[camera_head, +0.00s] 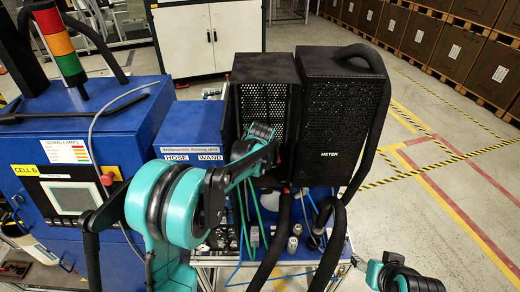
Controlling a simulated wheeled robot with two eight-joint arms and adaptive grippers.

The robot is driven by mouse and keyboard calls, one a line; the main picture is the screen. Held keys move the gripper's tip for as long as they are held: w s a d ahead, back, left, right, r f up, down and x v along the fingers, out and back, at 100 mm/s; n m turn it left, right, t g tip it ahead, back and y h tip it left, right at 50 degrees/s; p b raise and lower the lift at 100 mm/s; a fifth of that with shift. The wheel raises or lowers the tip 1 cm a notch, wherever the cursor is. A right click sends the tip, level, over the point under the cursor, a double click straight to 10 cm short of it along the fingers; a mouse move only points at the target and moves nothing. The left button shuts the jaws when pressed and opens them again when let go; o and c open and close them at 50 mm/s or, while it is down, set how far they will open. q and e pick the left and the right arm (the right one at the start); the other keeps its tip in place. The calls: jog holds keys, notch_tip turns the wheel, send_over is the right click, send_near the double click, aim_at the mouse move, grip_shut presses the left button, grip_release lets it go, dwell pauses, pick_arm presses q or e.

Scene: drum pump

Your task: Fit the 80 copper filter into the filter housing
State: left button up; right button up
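I cannot make out a copper filter or a labelled "80" in the head view. Two tall black perforated cabinets stand side by side at the back of the work table. The left cabinet (265,67) has a recessed mesh front, and the right cabinet (335,110) is marked METER. I cannot tell which part is the filter housing. My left arm reaches across to the front of the left cabinet. Its wrist covers the lower part there, and its fingers cannot be made out. Only links of my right arm show at the bottom right; its gripper is out of view.
A blue control cabinet (130,110) with a signal lamp (57,45) stands at the left. Thick black hoses (333,245) hang over the table front. Small metal cylinders (293,246) and green and blue tubes crowd the table. The floor at the right is clear.

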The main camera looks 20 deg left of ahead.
pick_arm(q)
jog(key=shift+f, duration=0.15)
dwell(0.4)
jog(key=shift+f+b, duration=1.45)
jog(key=shift+b, duration=0.1)
jog(key=o, duration=1.1)
jog(key=p+v, duration=0.4)
jog(key=v, duration=0.5)
